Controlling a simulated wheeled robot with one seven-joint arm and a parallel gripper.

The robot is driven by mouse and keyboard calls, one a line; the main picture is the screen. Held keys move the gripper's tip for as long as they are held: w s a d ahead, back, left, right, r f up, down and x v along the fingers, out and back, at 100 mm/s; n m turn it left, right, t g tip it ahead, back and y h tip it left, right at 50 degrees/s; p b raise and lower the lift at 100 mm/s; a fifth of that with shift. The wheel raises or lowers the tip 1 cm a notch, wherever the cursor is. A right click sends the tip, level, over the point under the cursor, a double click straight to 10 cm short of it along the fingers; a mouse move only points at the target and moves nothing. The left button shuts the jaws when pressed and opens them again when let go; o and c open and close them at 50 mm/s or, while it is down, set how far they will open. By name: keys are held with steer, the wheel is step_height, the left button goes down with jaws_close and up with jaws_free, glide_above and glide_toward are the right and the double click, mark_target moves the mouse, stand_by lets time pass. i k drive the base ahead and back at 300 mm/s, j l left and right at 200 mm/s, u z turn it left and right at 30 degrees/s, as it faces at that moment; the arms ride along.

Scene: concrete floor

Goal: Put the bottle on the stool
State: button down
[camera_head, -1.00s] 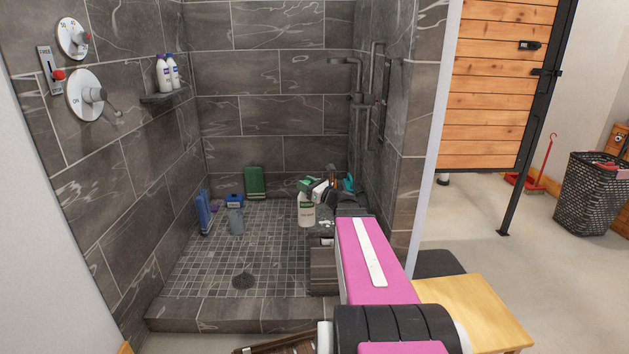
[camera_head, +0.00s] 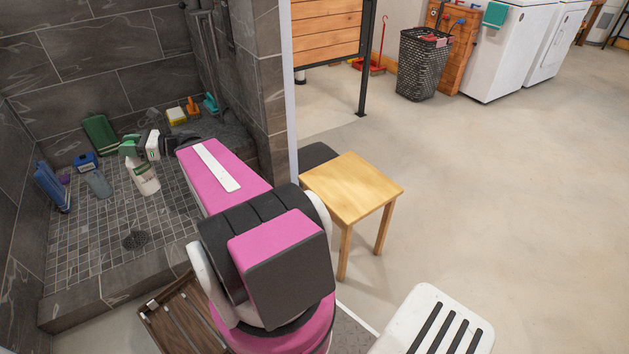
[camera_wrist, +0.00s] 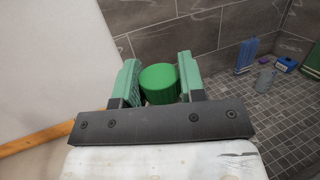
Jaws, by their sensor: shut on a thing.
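My gripper (camera_head: 131,147) is shut on the green-capped bottle, a white bottle (camera_head: 142,177) with a green label. The bottle hangs below the fingers and looks tilted in the head view, over the shower area. In the wrist view the green cap (camera_wrist: 160,85) sits between the two green fingers of my gripper (camera_wrist: 159,80); the bottle's body is hidden there. The light wooden stool (camera_head: 352,186) stands right of my arm, outside the shower, with its visible top bare. The bottle is well left of the stool and apart from it.
A dark grey seat-like object (camera_head: 316,155) is behind the stool. Concrete floor (camera_head: 490,190) right of the stool is clear.

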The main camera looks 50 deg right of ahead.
mark_target(350, 182)
steer(key=i+j, duration=0.1)
steer(key=j, duration=0.2)
steer(key=i+j+z, duration=0.15)
steer(key=j, duration=0.2)
steer(key=i+j, duration=0.1)
steer(key=j, duration=0.25)
steer(key=i+j+z, duration=0.15)
steer(key=j, duration=0.15)
steer(key=z, duration=2.1)
